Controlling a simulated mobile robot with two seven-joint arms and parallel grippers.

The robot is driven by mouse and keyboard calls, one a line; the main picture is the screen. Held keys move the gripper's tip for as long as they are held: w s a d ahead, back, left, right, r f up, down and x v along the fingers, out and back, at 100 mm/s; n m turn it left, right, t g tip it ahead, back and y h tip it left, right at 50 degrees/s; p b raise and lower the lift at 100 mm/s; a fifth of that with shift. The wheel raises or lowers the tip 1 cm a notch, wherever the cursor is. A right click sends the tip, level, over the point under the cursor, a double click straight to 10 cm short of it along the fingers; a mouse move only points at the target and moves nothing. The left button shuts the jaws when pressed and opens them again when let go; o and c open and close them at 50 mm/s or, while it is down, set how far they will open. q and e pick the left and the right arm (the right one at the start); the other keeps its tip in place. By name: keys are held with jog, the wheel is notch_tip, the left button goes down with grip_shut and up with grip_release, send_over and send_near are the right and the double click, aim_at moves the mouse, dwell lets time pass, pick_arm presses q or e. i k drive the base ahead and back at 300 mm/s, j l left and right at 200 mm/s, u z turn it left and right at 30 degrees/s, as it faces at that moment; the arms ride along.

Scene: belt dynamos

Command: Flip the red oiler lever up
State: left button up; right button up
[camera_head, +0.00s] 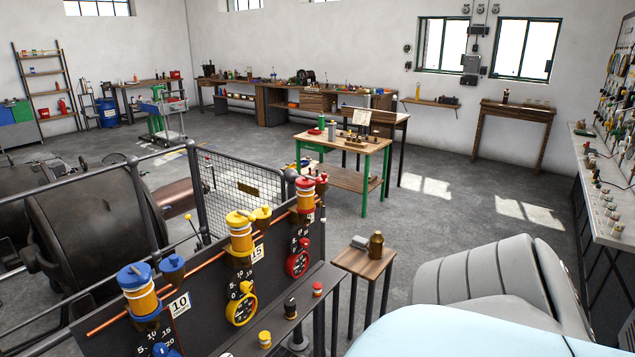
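The red oiler (306,196) stands at the far end of a row of three oilers on a dark panel. It has a red cap and an amber glass body. A smaller red-topped cup (321,184) sits just right of it. The red oiler's lever is too small to make out, so its position cannot be told. A red dial (298,258) hangs below the red oiler. The yellow oiler (240,231) and the blue oiler (138,287) stand nearer, along the same copper pipe (190,260). Neither of my grippers is in view.
A narrow ledge (270,322) with small knobs runs along the panel's right side. A small wooden stand (362,263) with a brown bottle (376,245) is right of it. A mesh guard (235,190) stands behind the panel. Open floor (440,225) lies beyond.

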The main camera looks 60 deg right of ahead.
aim_at(319, 181)
jog(key=z, duration=2.05)
